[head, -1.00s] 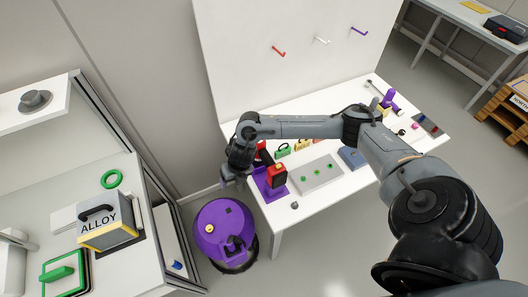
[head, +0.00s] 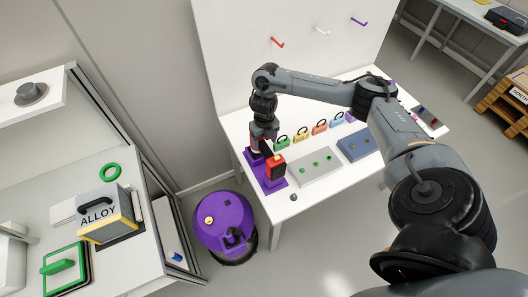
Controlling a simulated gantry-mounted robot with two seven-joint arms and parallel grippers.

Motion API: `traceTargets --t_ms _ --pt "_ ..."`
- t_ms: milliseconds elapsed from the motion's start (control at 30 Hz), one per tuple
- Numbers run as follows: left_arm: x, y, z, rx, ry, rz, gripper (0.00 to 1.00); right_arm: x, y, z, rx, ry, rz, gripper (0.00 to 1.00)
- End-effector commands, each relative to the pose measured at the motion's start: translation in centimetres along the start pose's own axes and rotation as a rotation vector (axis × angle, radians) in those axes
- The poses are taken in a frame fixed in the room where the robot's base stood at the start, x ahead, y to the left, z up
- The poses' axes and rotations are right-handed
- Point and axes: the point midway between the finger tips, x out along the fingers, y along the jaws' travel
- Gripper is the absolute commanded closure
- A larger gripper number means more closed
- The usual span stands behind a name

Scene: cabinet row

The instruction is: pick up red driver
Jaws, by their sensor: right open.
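The red driver (head: 275,166) has a red and black body and stands on a purple base (head: 272,184) at the left end of the white table. My right gripper (head: 262,146) points down at the driver's back left side, close above the purple base. Its jaws are open. The fingers overlap the driver's dark part in this view, so I cannot tell whether they touch it. My left gripper is not in view.
A grey tray (head: 314,178) with green pieces and a blue tray (head: 358,145) lie right of the driver. Several coloured padlocks (head: 301,134) stand behind them. A purple round machine (head: 222,222) stands on the floor by the table's left end.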

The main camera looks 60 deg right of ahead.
Motion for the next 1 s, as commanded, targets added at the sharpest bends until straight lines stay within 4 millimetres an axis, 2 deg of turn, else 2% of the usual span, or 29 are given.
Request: traceTargets --t_ms 100,333,667,767,1000 --pt "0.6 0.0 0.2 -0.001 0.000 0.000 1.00 1.7 0.0 0.0 0.001 0.003 -0.001 0.32" --pt "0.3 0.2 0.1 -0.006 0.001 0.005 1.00 4.2 0.0 0.2 0.001 0.002 -0.001 0.32" --pt "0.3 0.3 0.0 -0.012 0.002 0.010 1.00 4.8 0.0 0.2 0.000 0.000 0.000 0.32" --pt "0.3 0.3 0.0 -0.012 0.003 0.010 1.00 4.8 0.0 0.2 0.000 0.000 0.000 0.44" --pt "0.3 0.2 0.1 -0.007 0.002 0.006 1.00 4.8 0.0 0.2 0.000 0.000 0.000 0.81"
